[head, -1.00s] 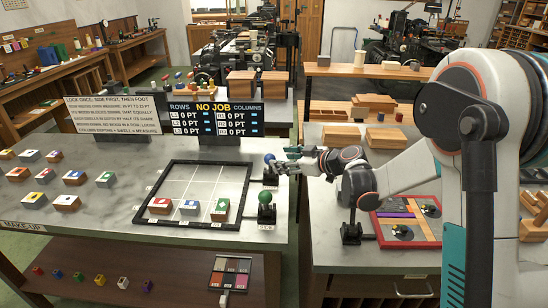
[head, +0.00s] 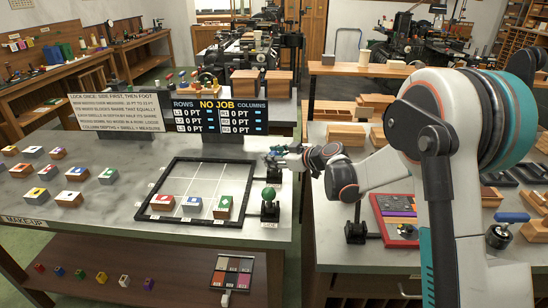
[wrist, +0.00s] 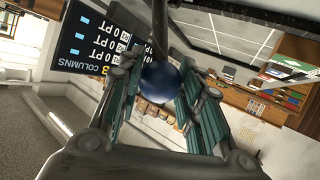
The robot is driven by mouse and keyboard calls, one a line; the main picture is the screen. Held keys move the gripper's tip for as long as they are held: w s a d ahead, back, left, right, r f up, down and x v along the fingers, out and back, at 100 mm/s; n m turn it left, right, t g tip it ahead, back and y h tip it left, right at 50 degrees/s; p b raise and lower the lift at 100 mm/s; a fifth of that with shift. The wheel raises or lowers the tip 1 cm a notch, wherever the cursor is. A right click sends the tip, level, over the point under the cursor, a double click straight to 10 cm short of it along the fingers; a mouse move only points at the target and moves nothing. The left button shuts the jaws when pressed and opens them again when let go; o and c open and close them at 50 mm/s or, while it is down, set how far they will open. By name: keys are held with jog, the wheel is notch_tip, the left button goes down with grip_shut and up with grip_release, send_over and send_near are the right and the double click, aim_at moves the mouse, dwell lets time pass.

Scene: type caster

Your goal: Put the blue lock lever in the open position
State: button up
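The blue lock lever's round knob (wrist: 160,80) sits between my gripper's fingers in the wrist view, with its dark stem running up from it. My gripper (wrist: 158,82) is open around the knob; I cannot tell whether a finger touches it. In the head view my gripper (head: 277,159) is at the right side of the square frame on the grey table, and it mostly hides the blue knob. The lever's exact tilt is hard to tell. A second lever with a green knob (head: 268,193) stands just in front, on a black base.
The black square frame (head: 158,187) holds several blocks along its front edge. The display board (head: 217,117) reading "NO JOB" stands behind. Several more blocks lie on the left of the table. A red tray (head: 400,241) is on the right bench, below my arm.

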grip_shut()
jog(key=shift+w+r, duration=0.1)
jog(key=shift+w+r+m+g+p, duration=0.25)
jog(key=shift+w+m+g+p, duration=0.05)
jog(key=shift+w+g+p, duration=0.2)
jog(key=shift+w+r+m+g+p, duration=0.2)
jog(key=shift+w+m+g+p, duration=0.1)
jog(key=shift+w+g+p, duration=0.15)
jog(key=w+g+p, duration=0.1)
jog(key=w+m+g, duration=0.1)
jog(key=w, duration=0.1)
jog(key=shift+w+d+r+m+g+h+p, duration=0.1)
jog(key=shift+w+m+g+h+p, duration=0.2)
jog(key=shift+h+p, duration=0.1)
jog(key=shift+w+d+f+m+g+p, duration=0.1)
jog(key=shift+w+f+m+g+p, duration=0.2)
jog(key=shift+w+g, duration=0.3)
jog(key=shift+w+a+f+m+g+p, duration=0.15)
jog(key=shift+w+m+g, duration=0.2)
jog(key=shift+w, duration=0.35)
jog(key=shift+w+d+f+m+g+p, duration=0.15)
jog(key=shift+w+m+g+p, duration=0.15)
jog(key=shift+w+g, duration=0.3)
